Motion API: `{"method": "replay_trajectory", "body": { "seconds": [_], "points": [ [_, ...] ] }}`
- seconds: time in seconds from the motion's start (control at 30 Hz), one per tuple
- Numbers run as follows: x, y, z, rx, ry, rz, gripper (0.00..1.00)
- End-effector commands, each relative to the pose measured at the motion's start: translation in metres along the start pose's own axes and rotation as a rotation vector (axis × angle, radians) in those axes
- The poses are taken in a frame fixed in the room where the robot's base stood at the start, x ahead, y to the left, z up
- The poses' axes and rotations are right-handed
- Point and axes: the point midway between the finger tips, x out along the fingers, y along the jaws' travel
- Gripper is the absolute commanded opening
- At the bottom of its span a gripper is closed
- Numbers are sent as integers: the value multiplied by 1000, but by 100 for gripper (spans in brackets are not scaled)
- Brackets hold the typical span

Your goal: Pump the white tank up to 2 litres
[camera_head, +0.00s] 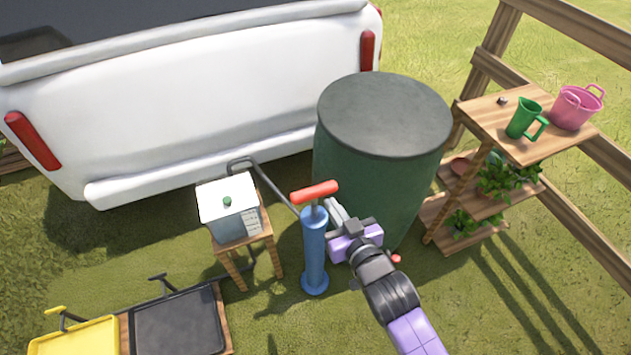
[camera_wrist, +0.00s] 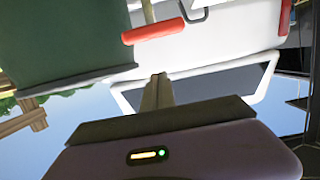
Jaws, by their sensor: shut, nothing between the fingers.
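The white tank (camera_head: 228,208) stands on a small wooden stool and has a green knob on top. Marks show on its right-hand face but are too small to read. A blue upright pump (camera_head: 314,255) stands on the grass to its right. Its red T-handle (camera_head: 314,192) sits a little above the pump body on a short rod. My gripper (camera_head: 334,209) is shut and empty, just right of the pump below the handle's right end. In the wrist view the shut fingers (camera_wrist: 158,80) point toward the red handle (camera_wrist: 152,31), apart from it.
A dark green barrel (camera_head: 380,170) stands close behind my gripper. A dark pipe (camera_head: 270,183) runs between tank and pump. A white vehicle (camera_head: 190,110) fills the back. A wooden shelf (camera_head: 500,125) with a green jug and pink bucket is right. Black and yellow trays lie front left.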

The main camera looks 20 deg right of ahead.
Motion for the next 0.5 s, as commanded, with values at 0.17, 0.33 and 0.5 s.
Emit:
{"method": "replay_trajectory", "body": {
  "seconds": [0.17,0.33,0.5],
  "points": [
    [-1,-3,-2,-4,2,-5,0],
    [-1,-3,-2,-4,2,-5,0],
    [6,-3,-4,-4,4,-5,0]
  ]
}}
